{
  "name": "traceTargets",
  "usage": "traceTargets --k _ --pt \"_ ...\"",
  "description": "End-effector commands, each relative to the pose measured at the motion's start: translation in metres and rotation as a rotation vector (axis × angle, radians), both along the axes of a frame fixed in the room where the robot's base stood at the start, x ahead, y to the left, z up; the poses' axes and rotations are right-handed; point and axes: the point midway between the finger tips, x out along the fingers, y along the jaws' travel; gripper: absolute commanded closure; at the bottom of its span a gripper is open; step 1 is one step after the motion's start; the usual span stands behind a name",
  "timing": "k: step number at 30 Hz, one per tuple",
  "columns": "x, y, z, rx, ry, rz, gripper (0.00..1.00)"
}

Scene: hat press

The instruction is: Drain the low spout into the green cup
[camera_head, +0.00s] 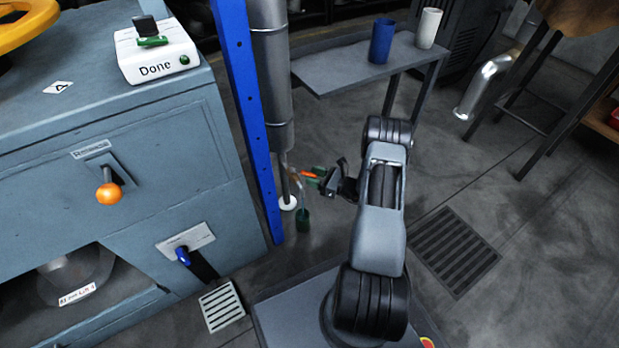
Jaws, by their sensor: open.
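The low spout (301,185) comes off a thin pipe below the grey cylinder (272,75) and curves downward. The green cup (303,222) stands under the spout's lower end, low near the floor. A small orange-red handle (307,174) sits at the spout, with a bit of green beside it. My gripper (326,178) is at the right of this handle, close to it. The jaws are open, and I cannot tell whether they touch the handle. Whether any liquid flows is too small to tell.
A blue post (245,110) stands left of the cylinder. A grey side table (345,68) holds a blue cup (382,42) and a white cup (428,28). The blue-grey cabinet (90,130) fills the left, with a Done button box (155,60) on top. Open floor lies right of my arm.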

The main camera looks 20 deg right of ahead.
Motion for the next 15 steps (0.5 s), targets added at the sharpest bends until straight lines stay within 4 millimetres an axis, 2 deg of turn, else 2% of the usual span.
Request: traceTargets --k 6,15 --pt "0.012 0.011 0.0 -0.001 -0.002 0.001 0.55" --pt "0.014 0.013 0.001 0.0 -0.001 0.001 0.55"
